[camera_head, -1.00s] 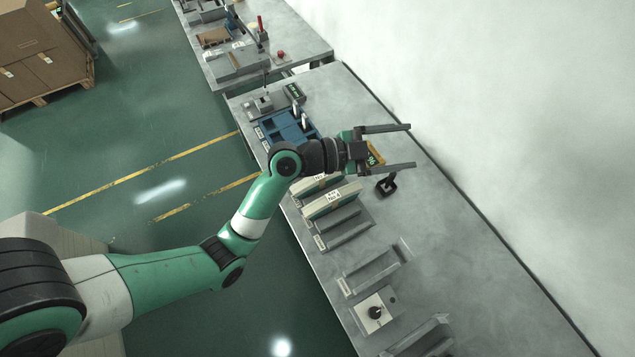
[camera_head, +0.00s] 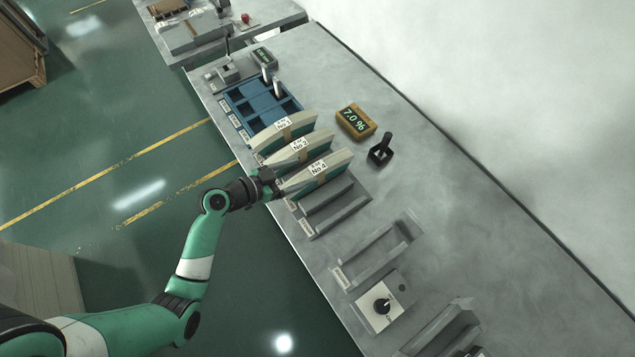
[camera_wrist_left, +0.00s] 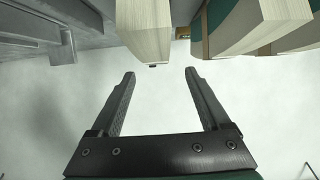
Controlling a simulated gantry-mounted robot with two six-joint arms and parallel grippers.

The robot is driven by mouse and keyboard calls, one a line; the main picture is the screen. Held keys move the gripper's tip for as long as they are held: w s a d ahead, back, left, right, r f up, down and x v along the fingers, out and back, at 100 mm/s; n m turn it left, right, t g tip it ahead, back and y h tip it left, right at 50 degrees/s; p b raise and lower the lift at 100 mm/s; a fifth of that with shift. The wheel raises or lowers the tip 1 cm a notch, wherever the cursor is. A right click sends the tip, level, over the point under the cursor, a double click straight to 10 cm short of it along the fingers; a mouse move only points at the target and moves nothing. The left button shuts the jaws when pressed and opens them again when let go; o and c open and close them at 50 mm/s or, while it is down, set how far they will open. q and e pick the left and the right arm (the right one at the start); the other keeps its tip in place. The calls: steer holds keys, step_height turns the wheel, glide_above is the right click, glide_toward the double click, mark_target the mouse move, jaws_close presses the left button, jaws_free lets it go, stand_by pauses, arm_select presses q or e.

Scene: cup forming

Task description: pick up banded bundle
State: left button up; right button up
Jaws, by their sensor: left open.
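Three cream-and-green bundles stand on edge in a row of slots on the bench in the head view. The nearest bundle (camera_head: 322,178) has a label that seems to read No.4. The middle bundle (camera_head: 305,150) and the far bundle (camera_head: 285,130) stand behind it, and a brown band crosses the far one. My left gripper (camera_head: 298,177) is open and empty at the left end of the nearest bundle. In the left wrist view its fingers (camera_wrist_left: 160,75) are spread, with a cream block end (camera_wrist_left: 147,32) ahead between the tips. Contact is unclear. My right gripper is not shown.
A blue compartment tray (camera_head: 262,108) lies beyond the bundles. A yellow display (camera_head: 355,121) reading 7.0 % and a black stand (camera_head: 381,150) are to the right. Empty grey slots (camera_head: 335,205) and a knob box (camera_head: 382,306) are nearer. The bench's right side is clear.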

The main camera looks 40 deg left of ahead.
mark_target(318, 168)
arm_select(q)
steer(key=shift+x, duration=1)
steer(key=x, duration=0.2)
steer(key=b+x, duration=0.1)
steer(key=x, duration=0.2)
steer(key=shift+d+f, duration=0.1)
steer(key=shift+d, duration=0.15)
jaws_close()
stand_by(0.4)
